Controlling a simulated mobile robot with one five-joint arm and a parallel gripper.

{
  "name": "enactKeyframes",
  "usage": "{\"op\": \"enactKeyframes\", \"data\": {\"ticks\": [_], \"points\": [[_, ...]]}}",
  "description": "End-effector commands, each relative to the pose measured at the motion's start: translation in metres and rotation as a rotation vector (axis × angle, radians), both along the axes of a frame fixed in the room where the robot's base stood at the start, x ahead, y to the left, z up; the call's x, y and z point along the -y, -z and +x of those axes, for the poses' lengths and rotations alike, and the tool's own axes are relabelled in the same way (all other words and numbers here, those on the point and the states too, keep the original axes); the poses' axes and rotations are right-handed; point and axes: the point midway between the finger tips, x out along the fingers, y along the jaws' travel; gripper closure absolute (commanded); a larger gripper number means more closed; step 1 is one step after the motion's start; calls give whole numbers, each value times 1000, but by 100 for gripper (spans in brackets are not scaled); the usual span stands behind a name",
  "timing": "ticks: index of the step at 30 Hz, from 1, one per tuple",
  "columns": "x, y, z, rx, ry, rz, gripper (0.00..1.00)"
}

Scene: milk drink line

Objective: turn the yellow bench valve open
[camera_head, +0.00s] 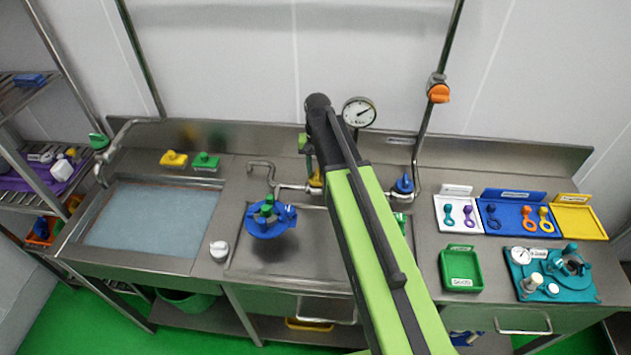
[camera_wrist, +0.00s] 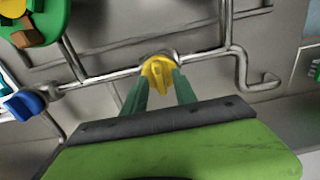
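The yellow bench valve (camera_wrist: 158,74) sits on the metal pipe along the back of the bench, in the upper middle of the wrist view. In the head view, only a small yellow part of it (camera_head: 316,179) shows beside my arm. My gripper (camera_wrist: 159,87) has its two green fingers apart, one on each side of the yellow knob's near end. I cannot tell whether they touch it. In the head view my arm hides the gripper. The knob's exact angle is hard to read.
A blue valve (camera_head: 403,184) is on the same pipe, to the right. A pressure gauge (camera_head: 359,112) stands behind. A bent spout (camera_head: 262,167) is to the left. A blue fixture with green parts (camera_head: 268,219) stands over the left of the basin. A green round fixture (camera_wrist: 42,22) shows in the wrist view.

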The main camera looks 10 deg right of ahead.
Motion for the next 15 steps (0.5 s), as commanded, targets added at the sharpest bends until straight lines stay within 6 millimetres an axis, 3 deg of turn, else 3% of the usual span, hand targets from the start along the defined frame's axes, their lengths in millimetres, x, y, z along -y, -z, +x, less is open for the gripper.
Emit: {"op": "enactKeyframes", "data": {"ticks": [1, 9, 15], "points": [[0, 8, 0, 0, 0, 0, 66], [-1, 6, 0, 0, -1, 0, 66], [-1, 6, 0, 0, -1, 0, 91]]}}
